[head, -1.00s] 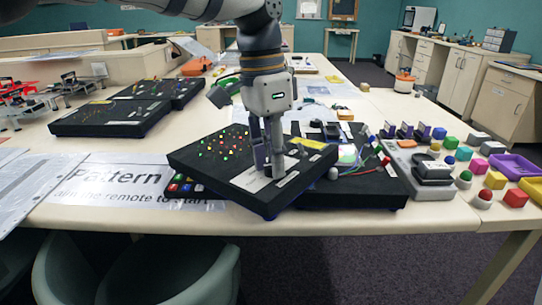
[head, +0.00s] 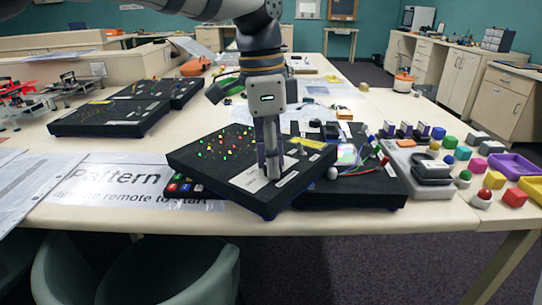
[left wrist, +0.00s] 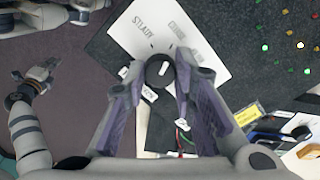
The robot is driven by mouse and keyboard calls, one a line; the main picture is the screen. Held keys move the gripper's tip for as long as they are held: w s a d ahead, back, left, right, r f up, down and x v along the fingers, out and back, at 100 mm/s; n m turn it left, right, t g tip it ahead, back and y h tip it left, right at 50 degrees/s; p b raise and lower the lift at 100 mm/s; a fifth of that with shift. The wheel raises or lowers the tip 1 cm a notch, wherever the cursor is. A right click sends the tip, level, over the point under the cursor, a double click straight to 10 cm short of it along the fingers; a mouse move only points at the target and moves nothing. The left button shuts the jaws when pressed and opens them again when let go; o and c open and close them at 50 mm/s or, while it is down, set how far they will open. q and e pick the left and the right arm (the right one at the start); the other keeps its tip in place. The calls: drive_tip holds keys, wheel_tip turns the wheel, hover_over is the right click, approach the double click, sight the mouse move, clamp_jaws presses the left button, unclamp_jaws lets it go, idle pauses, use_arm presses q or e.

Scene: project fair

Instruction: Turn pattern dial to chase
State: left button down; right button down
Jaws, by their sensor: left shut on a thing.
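The pattern dial is a round black knob with a white pointer mark. The pointer leans slightly right of straight up there. The plate lies on a tilted black board (head: 205,163) with lit green, red and yellow lights. My left gripper (head: 271,172) points down at this plate, its fingers shut on the dial, which they hide in the head view. Grey jointed parts, likely my right arm, show at the left wrist view's left edge; its jaws are unclear.
A second black board with wires (head: 355,188) stands close on the right. A grey tray (head: 432,188) and several coloured blocks lie further right. A printed "Pattern" sheet (head: 105,180) lies left of the light board. The table edge is close in front.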

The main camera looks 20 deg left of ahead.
use_arm(q)
drive_tip(key=c, duration=1.3)
unclamp_jaws()
drive_tip(key=r, duration=0.8)
drive_tip(key=a+r, duration=0.1)
drive_tip(key=r, duration=0.3)
drive_tip(key=shift+w, duration=0.15)
